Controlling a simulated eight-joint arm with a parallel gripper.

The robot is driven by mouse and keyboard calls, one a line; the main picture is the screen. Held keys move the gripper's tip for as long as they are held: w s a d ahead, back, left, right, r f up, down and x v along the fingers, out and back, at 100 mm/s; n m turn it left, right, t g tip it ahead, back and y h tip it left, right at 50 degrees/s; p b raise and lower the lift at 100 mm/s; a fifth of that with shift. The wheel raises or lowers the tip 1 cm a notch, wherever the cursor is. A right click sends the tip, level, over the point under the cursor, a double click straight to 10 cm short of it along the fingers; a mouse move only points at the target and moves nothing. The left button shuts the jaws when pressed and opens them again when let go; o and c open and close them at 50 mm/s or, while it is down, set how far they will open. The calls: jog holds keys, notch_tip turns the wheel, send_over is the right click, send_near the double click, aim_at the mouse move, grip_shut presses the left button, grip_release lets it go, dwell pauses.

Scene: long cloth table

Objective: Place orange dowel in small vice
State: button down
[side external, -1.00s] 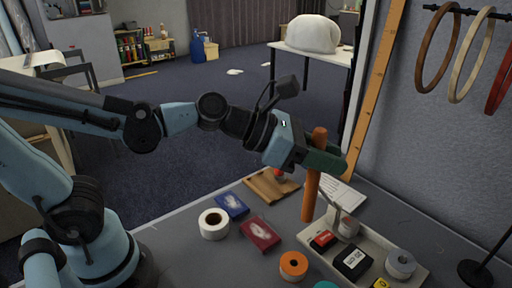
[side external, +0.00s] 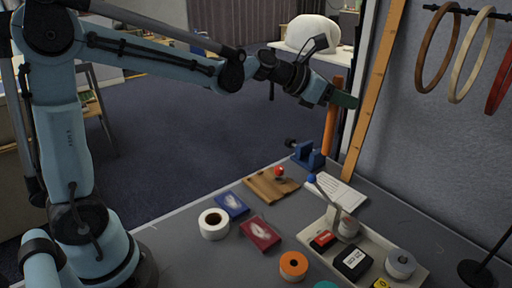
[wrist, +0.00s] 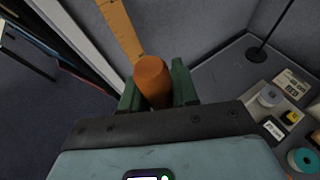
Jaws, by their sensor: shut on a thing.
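My gripper (side external: 337,97) is shut on the orange dowel (side external: 329,133) and holds it upright near its top, above the far end of the table. In the wrist view the dowel (wrist: 152,80) stands between the two green fingers. The small blue vice (side external: 309,156) sits at the table's far corner, with a dark handle at its left. The dowel's lower end appears just above or behind the vice in the side view; I cannot tell the exact gap. The wrist view does not show the vice.
A wooden board with a red knob (side external: 271,184) and a white paper (side external: 339,190) lie near the vice. Closer are a tray (side external: 414,276) of small items, tape rolls (side external: 213,224) and two card boxes (side external: 260,233). A wooden ruler (side external: 374,85) leans on the wall.

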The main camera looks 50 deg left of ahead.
jog(key=w+a+f+n, duration=0.1)
jog(key=w+a+f, duration=0.2)
jog(key=w+a, duration=0.6)
notch_tip(320, 180, down, 8)
jog(key=s+a+y, duration=0.1)
jog(key=shift+s+a+f+t, duration=0.15)
jog(key=shift+a+t, duration=0.25)
jog(key=shift+f, duration=0.1)
jog(key=c, duration=0.8)
grip_release()
jog(key=shift+c, duration=0.2)
